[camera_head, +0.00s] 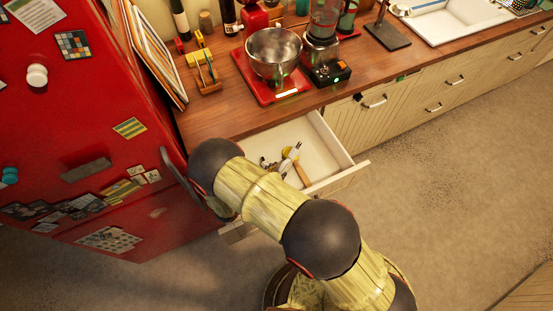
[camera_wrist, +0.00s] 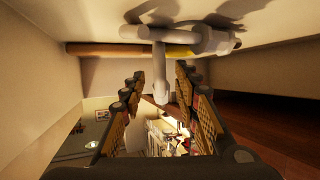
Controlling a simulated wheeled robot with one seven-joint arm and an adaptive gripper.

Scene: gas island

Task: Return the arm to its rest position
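My arm (camera_head: 262,199) shows in the head view as yellow links with dark round joints, stretched across the front of an open drawer (camera_head: 338,151). My gripper (camera_wrist: 160,92) shows in the wrist view with its two dark, tan-padded fingers apart. A grey metal tool (camera_wrist: 160,72) reaches down the picture into the gap between the fingertips. I see no finger closed on it. A wooden rod with a yellow part (camera_wrist: 100,49) lies crosswise behind the tool. In the head view my arm hides most or all of the gripper.
The drawer holds several utensils (camera_head: 293,158). A red fridge (camera_head: 90,150) stands close on the left. The wooden counter (camera_head: 215,118) above the drawer carries a red scale with a metal bowl (camera_head: 274,52) and a blender (camera_head: 322,45). The floor (camera_head: 440,170) at right is clear.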

